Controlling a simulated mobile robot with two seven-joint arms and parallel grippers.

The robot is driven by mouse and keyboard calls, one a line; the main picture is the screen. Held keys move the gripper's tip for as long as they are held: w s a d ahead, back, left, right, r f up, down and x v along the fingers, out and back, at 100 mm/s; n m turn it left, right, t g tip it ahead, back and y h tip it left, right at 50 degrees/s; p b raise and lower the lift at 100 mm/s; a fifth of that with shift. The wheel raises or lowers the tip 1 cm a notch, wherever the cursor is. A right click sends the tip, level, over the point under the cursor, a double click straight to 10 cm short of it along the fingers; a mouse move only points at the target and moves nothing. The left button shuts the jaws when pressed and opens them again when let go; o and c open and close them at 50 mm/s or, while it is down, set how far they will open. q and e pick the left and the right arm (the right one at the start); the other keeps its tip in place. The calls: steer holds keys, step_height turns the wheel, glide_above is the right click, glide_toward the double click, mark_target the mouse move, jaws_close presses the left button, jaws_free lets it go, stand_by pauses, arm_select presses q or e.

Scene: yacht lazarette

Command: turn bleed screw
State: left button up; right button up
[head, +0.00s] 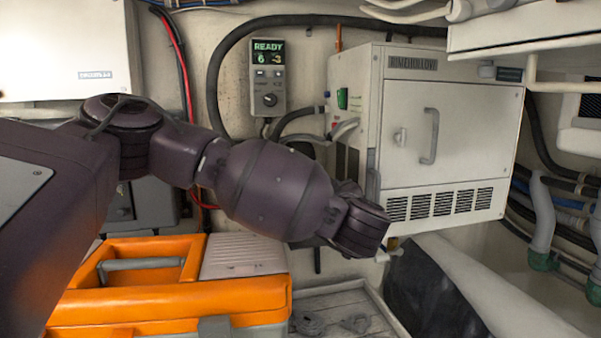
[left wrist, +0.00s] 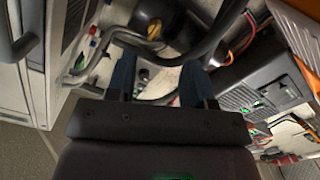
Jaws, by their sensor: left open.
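I cannot make out a bleed screw for certain in either view. A small brass-coloured fitting (head: 392,243) shows under the front left corner of the white cabinet (head: 450,130) in the head view, just past the end of my left arm. In the left wrist view my left gripper (left wrist: 159,84) is open, its two dark fingers apart with nothing held between them. Beyond the fingertips are dark hoses (left wrist: 205,45) and a black round part with a yellow patch (left wrist: 153,28). In the head view the wrist hides the fingers. My right gripper is not in view.
A control panel (head: 268,77) reading READY hangs on the back wall. An orange toolbox (head: 170,305) stands below my left arm. A shallow tray (head: 345,290) with small grey items lies right of it. Pipes and hoses (head: 540,215) run along the right side.

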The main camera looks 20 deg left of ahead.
arm_select(q)
steer(key=r+p+x, duration=0.2)
steer(key=p+x, duration=0.1)
steer(key=x, duration=0.8)
steer(key=shift+a+y, duration=0.3)
steer(key=shift+a, duration=0.15)
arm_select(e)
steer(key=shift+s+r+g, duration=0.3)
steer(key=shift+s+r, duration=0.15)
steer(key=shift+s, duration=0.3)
arm_select(q)
steer(key=shift+w, duration=0.1)
jaws_close()
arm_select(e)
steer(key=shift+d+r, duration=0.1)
